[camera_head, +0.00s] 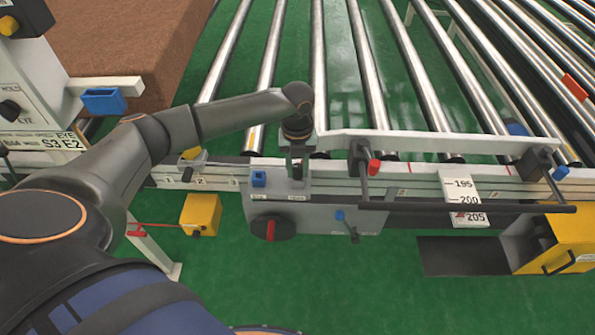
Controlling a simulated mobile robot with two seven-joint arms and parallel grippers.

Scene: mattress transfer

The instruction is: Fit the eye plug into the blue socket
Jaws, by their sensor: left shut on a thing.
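My left gripper (297,167) is shut on a small dark piece, which I take to be the eye plug. The fingers hide most of it. The gripper points down over the top of a grey control box (318,215) at the conveyor's front rail. A blue socket (259,178) sits on this box, a little left of the gripper and apart from it. Another blue block (104,101) is on the white stand at the left, near a label reading EYE. I cannot tell whether the held piece touches the box. My right gripper is not in view.
A roller conveyor (317,70) fills the back, with a white bar (430,143) just right of the gripper. A brown block (135,45) stands back left.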

